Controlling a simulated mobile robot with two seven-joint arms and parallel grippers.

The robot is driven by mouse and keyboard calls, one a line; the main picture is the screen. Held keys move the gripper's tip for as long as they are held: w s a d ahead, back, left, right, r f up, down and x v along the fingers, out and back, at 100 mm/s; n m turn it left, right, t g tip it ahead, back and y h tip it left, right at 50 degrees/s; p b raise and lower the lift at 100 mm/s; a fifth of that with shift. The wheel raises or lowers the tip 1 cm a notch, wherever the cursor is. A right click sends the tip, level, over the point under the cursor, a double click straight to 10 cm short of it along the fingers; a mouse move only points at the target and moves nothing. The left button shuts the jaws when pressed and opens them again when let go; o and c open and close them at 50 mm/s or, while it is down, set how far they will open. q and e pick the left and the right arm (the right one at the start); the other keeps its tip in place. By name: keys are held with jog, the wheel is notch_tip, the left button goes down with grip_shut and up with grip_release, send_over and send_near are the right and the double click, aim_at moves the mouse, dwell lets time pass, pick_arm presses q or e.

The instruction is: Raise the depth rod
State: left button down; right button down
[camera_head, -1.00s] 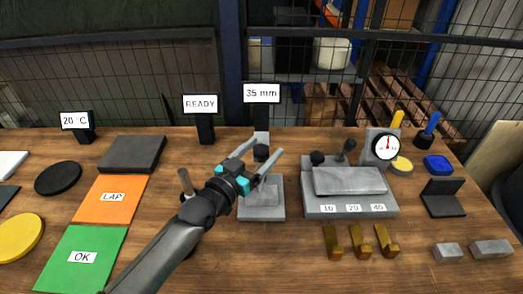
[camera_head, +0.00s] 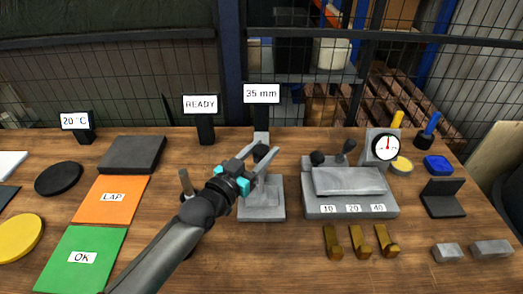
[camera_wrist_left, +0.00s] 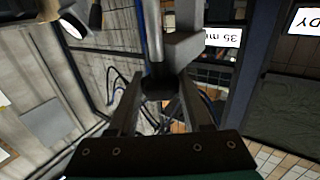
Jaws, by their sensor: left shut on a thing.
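The depth stand is a grey base (camera_head: 262,207) with a short upright post in front of the "35 mm" sign (camera_head: 262,93). A dark round knob (camera_head: 261,152), which looks like the depth rod's top, sits at the post. My left gripper (camera_head: 262,154) reaches in from the lower left and is shut on this knob. In the left wrist view the dark knob (camera_wrist_left: 157,86) lies between the two fingers, with a grey rod and block beyond it. The rod's lower end is hidden behind the gripper. My right gripper is not in view.
A grey block fixture (camera_head: 350,208) with a dial gauge (camera_head: 387,147) stands to the right. Several brass hooks lie in front of it. An orange LAP mat (camera_head: 130,190) and green OK mat (camera_head: 105,238) lie left. A "READY" sign (camera_head: 200,104) stands behind.

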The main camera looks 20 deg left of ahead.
pick_arm(q)
jog(key=shift+r, duration=0.1)
dwell(0.7)
notch_tip(320, 180, up, 5)
jog(key=p, duration=0.6)
jog(key=shift+r, duration=0.2)
jog(key=c, duration=0.7)
grip_release()
jog(key=shift+r, duration=0.1)
jog(key=o, duration=0.3)
jog(key=shift+o, duration=0.3)
jog(key=shift+s+f, duration=0.15)
jog(key=shift+f, duration=0.05)
